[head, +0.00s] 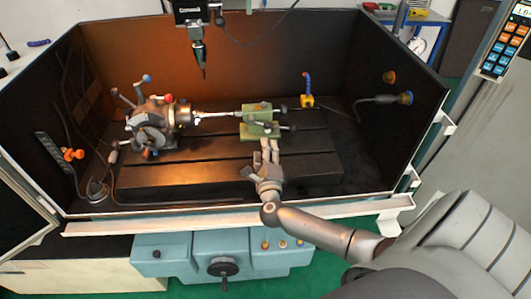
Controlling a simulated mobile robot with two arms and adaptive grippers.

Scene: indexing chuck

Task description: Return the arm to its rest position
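My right arm comes in from the lower right and reaches over the front edge of the machine enclosure. My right gripper (269,147) points away from me, with its fingers at the front of the green tailstock (262,130). I cannot tell whether the fingers touch the tailstock, or whether they are open or shut on something. The indexing chuck (152,126) stands on the left of the dark machine table (200,180). A thin shiny workpiece (215,115) spans between chuck and tailstock. My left gripper is not in view.
A spindle head with a pointed tool (200,58) hangs above the table. A yellow block with a blue hose (307,101) and a nozzle on a cable (385,99) are at the right. Dark walls and a light front rail (150,225) surround the table. The table's front left is clear.

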